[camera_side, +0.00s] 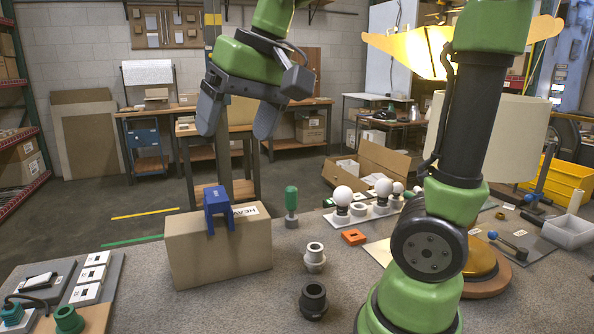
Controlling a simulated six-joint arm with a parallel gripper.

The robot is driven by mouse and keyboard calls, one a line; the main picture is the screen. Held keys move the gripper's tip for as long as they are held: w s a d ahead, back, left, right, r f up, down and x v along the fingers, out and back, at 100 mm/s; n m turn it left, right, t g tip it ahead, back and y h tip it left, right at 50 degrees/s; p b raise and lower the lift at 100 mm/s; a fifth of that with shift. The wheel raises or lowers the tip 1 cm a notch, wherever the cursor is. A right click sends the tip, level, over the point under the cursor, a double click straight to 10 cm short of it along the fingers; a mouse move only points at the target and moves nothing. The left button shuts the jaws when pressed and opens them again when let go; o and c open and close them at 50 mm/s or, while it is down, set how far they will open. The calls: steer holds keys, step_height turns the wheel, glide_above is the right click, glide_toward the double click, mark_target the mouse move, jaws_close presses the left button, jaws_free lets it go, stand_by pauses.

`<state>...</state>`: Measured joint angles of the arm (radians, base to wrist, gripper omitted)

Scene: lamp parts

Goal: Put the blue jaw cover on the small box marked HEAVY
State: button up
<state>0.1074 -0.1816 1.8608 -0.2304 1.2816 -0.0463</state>
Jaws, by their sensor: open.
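The small cardboard box (220,252) stands on the grey work surface. A white label reading HEAVY lies on its top, towards the right. The blue jaw cover (218,203) is at the top of the box, left of the label. Its two prongs point down and overlap the box's front face in the picture. It appears to rest on the box, though its contact with the top is hard to see. My gripper (238,122) is above the cover and box, fingers pointing down and spread apart, with nothing between them. A clear gap shows between the fingertips and the cover.
A green-handled tool (291,203) stands right of the box. A grey socket (314,257) and a black socket (312,301) stand in front of it. An orange block (354,237) and a tray of white bulbs (343,196) are further right. White switches (92,275) lie at left.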

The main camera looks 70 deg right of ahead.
steer(key=s+a+f+t, duration=0.1)
steer(key=s+f, duration=0.1)
steer(key=s, duration=0.3)
steer(key=s+a+f+n+t+y, duration=0.1)
steer(key=s+a+f, duration=0.1)
steer(key=s, duration=0.3)
steer(key=shift+a+f+t, duration=0.25)
steer(key=shift+f+t, duration=0.05)
